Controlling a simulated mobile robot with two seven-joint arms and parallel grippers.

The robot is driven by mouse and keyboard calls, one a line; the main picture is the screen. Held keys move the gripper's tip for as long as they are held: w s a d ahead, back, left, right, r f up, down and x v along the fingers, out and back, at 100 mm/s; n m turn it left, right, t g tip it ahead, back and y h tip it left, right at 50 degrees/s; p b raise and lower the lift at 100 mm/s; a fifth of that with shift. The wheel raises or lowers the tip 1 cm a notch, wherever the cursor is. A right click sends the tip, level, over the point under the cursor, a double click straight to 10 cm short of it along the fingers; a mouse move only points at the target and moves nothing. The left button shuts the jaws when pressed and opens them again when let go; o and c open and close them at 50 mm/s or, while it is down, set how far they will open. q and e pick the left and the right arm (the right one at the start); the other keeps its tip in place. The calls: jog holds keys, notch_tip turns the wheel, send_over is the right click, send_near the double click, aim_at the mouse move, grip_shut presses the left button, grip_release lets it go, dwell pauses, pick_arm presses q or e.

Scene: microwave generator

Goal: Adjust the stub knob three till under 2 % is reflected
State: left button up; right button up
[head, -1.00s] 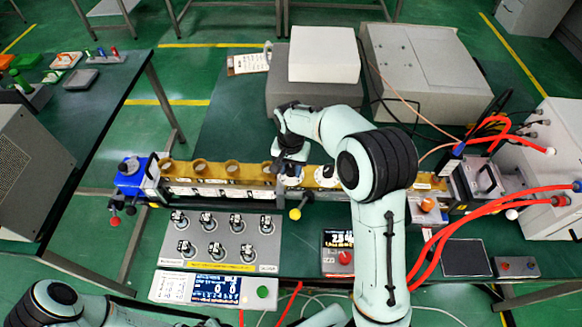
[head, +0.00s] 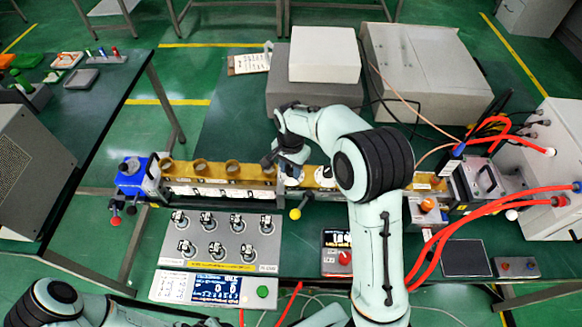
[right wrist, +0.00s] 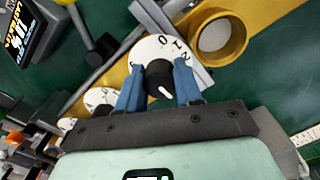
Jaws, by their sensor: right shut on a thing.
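My right gripper (head: 273,163) is at the brass waveguide (head: 207,170), at the left end of a row of white dials. In the right wrist view its two blue fingers (right wrist: 157,92) are shut on a black stub knob (right wrist: 158,72) with a white pointer line, on a white numbered dial (right wrist: 150,46). The gripper hides this knob in the head view. Two more white dials (head: 293,178) (head: 325,177) sit to its right. A meter with a lit display (head: 337,239) reads a number starting with 1, its later digits unclear. My left gripper is out of view.
A grey panel with several black toggles (head: 222,243) stands in front of the waveguide, with a blue-white screen (head: 215,289) before it. Red cables (head: 455,232) run at the right. Grey boxes (head: 315,93) stand behind.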

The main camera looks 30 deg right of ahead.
jog(key=o, duration=1)
jog(key=shift+a, duration=0.1)
